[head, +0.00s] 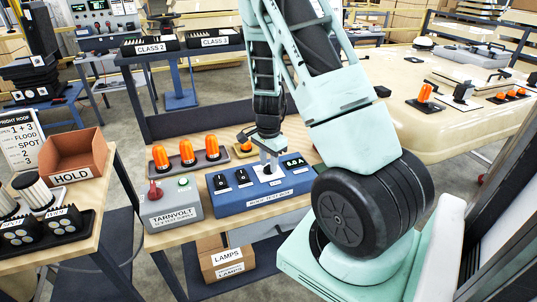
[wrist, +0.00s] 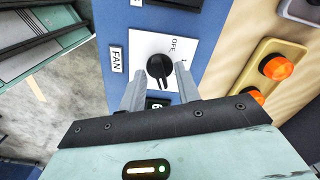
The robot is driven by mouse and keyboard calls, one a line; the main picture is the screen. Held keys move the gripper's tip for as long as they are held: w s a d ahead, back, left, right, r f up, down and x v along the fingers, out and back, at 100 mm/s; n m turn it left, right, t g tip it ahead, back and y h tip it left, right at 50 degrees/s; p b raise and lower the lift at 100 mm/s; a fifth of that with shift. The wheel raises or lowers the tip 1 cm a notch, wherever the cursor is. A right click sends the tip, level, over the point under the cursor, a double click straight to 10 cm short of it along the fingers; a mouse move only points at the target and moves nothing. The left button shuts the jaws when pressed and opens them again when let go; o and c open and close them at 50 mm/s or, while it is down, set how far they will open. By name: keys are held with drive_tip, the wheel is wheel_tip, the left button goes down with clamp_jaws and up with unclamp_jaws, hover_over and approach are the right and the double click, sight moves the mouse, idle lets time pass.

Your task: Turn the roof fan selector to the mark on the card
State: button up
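The roof fan selector (wrist: 160,68) is a black knob on a white plate (wrist: 150,45) marked OFF and at least one number, beside a FAN label (wrist: 117,60). Its narrow end appears to face the lower edge of the wrist view, away from OFF. My gripper (wrist: 160,74) is open, with one finger on each side of the knob; contact cannot be told. In the head view my gripper (head: 268,164) is over the blue switch panel (head: 262,204) and hides the knob.
Black rocker switches (head: 242,177) sit left of my gripper on the panel, and a small display (head: 294,162) sits to its right. A grey TARNVOLT box (head: 171,204) is at left. Orange lamps (head: 187,152) stand behind the panel. A HOLD bin (head: 75,160) is farther left.

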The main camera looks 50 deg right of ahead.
sight(269, 165)
wheel_tip(269, 165, up, 17)
drive_tip(key=shift+r, duration=0.15)
idle(0.8)
drive_tip(key=a+n+y, duration=0.1)
drive_tip(key=a+n, duration=1.2)
drive_tip(key=a, duration=1.3)
drive_tip(key=s+a+n, duration=1.4)
drive_tip(key=s, duration=0.3)
drive_tip(key=shift+a+r+n+b, duration=0.2)
drive_tip(key=shift+a+n+b, duration=0.15)
drive_tip(key=shift+a+n, duration=0.05)
